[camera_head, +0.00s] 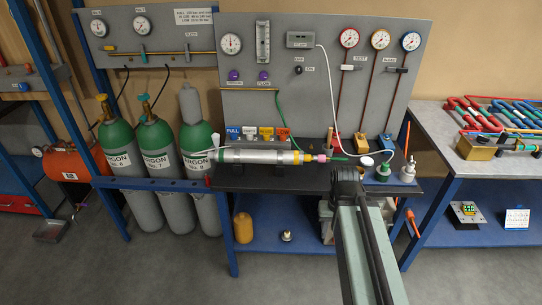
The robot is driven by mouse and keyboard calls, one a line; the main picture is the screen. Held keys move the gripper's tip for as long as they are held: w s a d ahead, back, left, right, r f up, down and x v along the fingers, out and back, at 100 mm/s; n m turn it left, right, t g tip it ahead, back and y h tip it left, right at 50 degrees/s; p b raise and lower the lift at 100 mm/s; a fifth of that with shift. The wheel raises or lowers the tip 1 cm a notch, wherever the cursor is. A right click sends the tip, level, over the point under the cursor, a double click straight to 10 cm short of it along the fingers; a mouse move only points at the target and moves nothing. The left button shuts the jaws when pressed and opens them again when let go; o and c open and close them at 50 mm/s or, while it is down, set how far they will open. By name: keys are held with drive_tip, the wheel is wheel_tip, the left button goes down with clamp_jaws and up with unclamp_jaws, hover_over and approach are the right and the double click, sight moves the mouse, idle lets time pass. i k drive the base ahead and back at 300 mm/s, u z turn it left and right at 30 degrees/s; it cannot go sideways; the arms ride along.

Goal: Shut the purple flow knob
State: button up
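Two purple knobs sit side by side on the grey panel. The right purple knob (263,75) has a small label under it that seems to read FLOW. The left purple knob (234,76) has a label too small to read surely. Both are above a thin brass-coloured line and below the clear flow gauge (263,42). I cannot tell how far either knob is turned. My gripper (348,176) is the dark end of my arm, over the bench's front edge. It is low and right of the knobs, well apart from them. Its fingers cannot be made out.
Green and grey argon cylinders (157,145) stand at the left. A blue-framed table (475,165) is at the right.

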sight(263, 76)
drive_tip(key=z, duration=3.15)
drive_tip(key=k, duration=2.55)
drive_tip(key=u, duration=2.1)
drive_tip(key=i, duration=0.8)
drive_tip(key=u, duration=0.1)
